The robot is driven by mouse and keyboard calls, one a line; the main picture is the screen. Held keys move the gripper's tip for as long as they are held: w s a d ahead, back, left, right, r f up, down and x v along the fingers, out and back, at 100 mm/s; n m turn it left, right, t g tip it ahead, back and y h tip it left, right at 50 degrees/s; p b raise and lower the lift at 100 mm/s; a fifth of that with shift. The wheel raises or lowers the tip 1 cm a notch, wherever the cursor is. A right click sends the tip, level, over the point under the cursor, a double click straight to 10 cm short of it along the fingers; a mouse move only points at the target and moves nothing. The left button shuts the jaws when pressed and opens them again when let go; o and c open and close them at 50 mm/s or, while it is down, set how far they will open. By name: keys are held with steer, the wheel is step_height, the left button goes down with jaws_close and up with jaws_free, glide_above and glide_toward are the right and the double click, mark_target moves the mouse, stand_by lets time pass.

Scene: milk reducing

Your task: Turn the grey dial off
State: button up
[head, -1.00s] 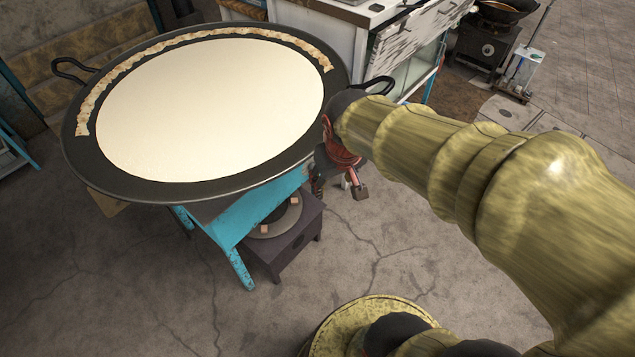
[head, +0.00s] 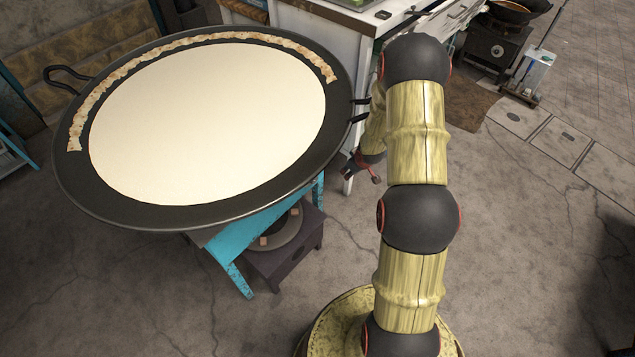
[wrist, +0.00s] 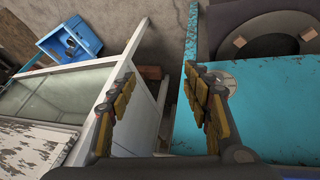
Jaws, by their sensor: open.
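A round grey disc that looks like the dial (wrist: 228,82) sits on the flat turquoise panel (wrist: 268,110) of the stand in the wrist view. The right finger partly covers it, and its setting cannot be made out. My gripper (wrist: 160,75) is open and empty, with its right finger in front of the panel and its left finger in front of the white cabinet. In the head view, part of my gripper (head: 367,174) shows beside the big pan's right edge. The dial is hidden there.
The wide black pan (head: 105,207) of white milk overhangs the turquoise stand (head: 238,236). A burner (head: 287,238) sits low under it. A white cabinet (head: 322,45) stands close behind my arm, and it also shows in the wrist view (wrist: 141,110).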

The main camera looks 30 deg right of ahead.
steer(key=w+f+n+t+y, duration=0.1)
steer(key=w+f+n+t, duration=0.15)
steer(key=w+f, duration=0.3)
steer(key=n+t+y+p, duration=0.1)
steer(key=n+t+y, duration=0.2)
steer(key=t+y, duration=0.5)
glide_toward(315, 181)
steer(key=a+t+h, duration=0.2)
steer(key=x, duration=0.2)
steer(key=b+x, duration=0.1)
steer(key=x, duration=0.2)
steer(key=f+x, duration=0.1)
steer(key=x, duration=0.2)
steer(key=shift+d, duration=0.3)
steer(key=shift+c, duration=0.5)
steer(key=c, duration=1.1)
